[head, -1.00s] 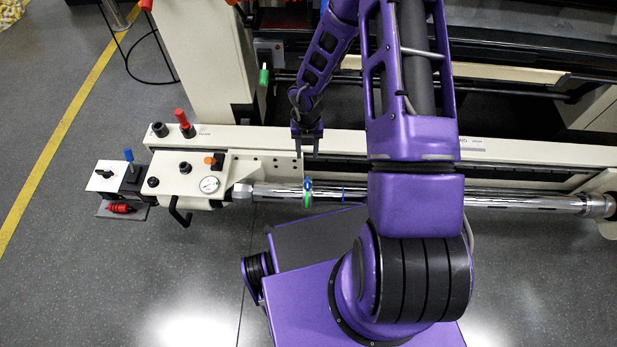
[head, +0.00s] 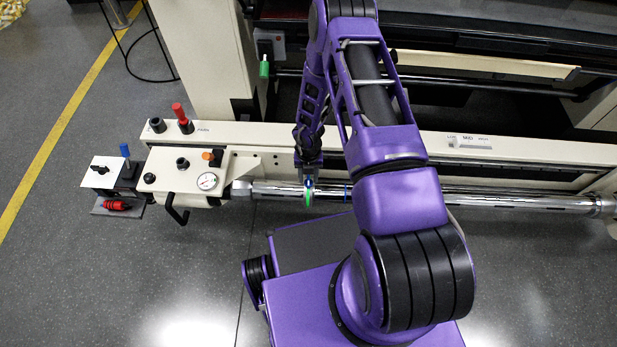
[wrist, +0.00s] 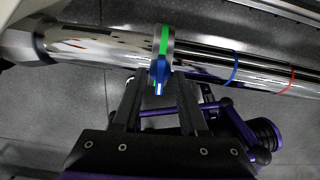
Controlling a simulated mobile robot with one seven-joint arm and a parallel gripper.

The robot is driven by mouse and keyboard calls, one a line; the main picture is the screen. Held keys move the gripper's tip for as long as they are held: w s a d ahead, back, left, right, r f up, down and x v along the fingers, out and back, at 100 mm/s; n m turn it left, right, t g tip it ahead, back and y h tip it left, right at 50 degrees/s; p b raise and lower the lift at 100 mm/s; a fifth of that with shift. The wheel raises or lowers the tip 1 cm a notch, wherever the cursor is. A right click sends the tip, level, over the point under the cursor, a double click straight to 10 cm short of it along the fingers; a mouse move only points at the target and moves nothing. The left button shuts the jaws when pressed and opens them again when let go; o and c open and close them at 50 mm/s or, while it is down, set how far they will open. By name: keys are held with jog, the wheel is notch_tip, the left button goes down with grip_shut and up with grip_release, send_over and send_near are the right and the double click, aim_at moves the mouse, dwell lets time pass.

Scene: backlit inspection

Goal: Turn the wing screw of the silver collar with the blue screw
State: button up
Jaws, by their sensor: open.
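The silver collar (wrist: 171,46) sits around the chrome bar (wrist: 95,43) and carries a bright green band. Its blue wing screw (wrist: 160,69) points toward my gripper in the wrist view. In the head view the collar shows as a small green and blue spot (head: 309,195) on the bar, just below my gripper (head: 308,172). My gripper (wrist: 158,92) is open, with its fingers apart to the left and right of the screw's line. The screw appears centred at the fingertips, with a gap on each side. I cannot tell how deep it sits between them.
A blue ring (wrist: 232,69) and a red ring (wrist: 291,80) mark the bar to the right of the collar. A cream beam (head: 260,135) runs behind the bar.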

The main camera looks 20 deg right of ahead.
grip_shut()
